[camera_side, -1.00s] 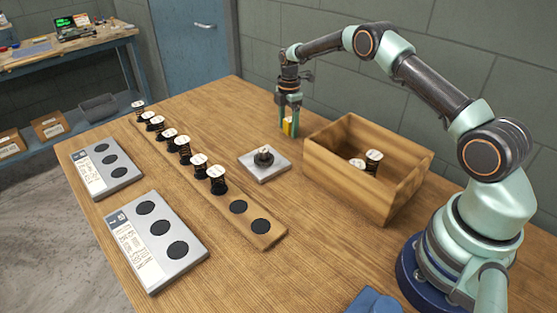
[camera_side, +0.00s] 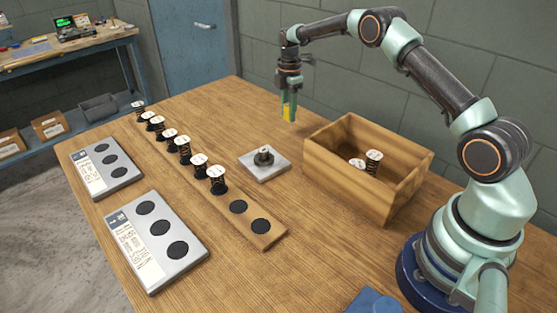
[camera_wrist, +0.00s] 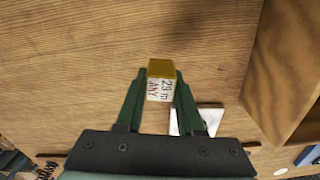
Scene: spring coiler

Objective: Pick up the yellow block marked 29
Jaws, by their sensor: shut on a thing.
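The yellow block (camera_wrist: 161,68) is between the fingers of my gripper (camera_wrist: 160,92) in the wrist view. A white label on its near face reads 29 with more lettering below. My gripper (camera_side: 289,108) is shut on the block. In the side view the yellow block (camera_side: 287,112) shows as a narrow strip between the fingers, held above the table, left of the wooden bin. Most of the block is hidden by the fingers there.
An open wooden bin (camera_side: 340,178) holding a few capped springs stands to the right. A light square plate (camera_side: 263,175) with a dark fitting lies nearby. A wooden strip (camera_side: 262,240) carries several capped springs. Two grey trays (camera_side: 190,252) (camera_side: 126,178) with dark round spots lie at left.

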